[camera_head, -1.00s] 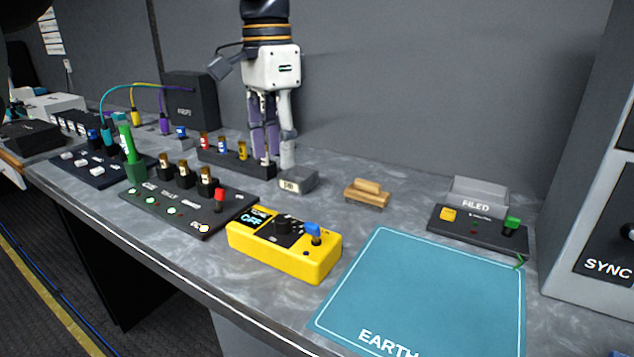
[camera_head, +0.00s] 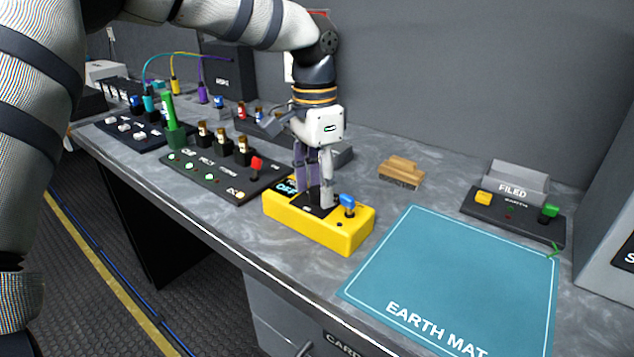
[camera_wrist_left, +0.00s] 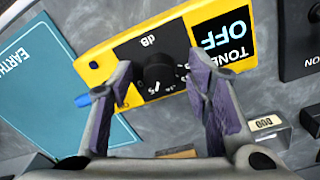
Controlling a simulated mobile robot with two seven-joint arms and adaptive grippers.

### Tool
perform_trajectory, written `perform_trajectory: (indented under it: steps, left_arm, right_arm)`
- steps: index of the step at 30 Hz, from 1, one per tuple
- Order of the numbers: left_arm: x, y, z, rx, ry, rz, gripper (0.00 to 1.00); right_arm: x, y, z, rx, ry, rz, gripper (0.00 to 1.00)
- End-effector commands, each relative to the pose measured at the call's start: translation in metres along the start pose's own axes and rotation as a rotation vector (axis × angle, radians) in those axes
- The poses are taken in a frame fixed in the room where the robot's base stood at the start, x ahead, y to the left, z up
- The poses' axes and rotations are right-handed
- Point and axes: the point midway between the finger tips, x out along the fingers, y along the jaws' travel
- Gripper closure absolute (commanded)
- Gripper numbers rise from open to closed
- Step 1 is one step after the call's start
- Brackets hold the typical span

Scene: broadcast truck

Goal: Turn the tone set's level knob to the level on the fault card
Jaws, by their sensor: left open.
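The yellow tone set (camera_head: 318,228) lies on the grey bench, left of the earth mat. Its display reads "TONE OFF" in the left wrist view (camera_wrist_left: 224,34). Its black level knob (camera_wrist_left: 159,72) stands on a dark dB scale panel, and in the head view my fingers hide it. My left gripper (camera_head: 314,200) points down over the tone set. In the left wrist view its fingers (camera_wrist_left: 163,88) are apart, one on each side of the knob, with gaps showing. I cannot tell whether the fault card is in view. My right gripper is not in view.
A blue plug (camera_head: 347,202) stands up from the tone set's right end. The blue earth mat (camera_head: 455,275) lies to its right. A dark panel with lamps (camera_head: 215,175) is to its left. A wooden block (camera_head: 402,172) and the "FILED" unit (camera_head: 515,210) stand behind.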

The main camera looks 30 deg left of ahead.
Motion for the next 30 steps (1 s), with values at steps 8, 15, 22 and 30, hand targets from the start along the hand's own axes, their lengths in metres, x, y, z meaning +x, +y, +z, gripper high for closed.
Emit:
perform_trajectory:
  steps: [8, 15, 22, 30]
  left_arm:
    - [0.0, 0.0, 0.0, 0.0, 0.0, 0.0, 1.0]
    - [-0.001, 0.0, 0.0, 0.025, -0.001, -0.002, 1.0]
    - [-0.003, 0.0, 0.0, 0.144, -0.005, -0.003, 1.0]
    - [-0.001, 0.0, 0.0, 0.35, -0.014, -0.001, 1.0]
  right_arm:
    - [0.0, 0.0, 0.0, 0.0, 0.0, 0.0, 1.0]
    - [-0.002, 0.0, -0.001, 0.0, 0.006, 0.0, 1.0]
    - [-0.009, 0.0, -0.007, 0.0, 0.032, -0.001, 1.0]
    - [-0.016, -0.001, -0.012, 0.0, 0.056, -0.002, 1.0]
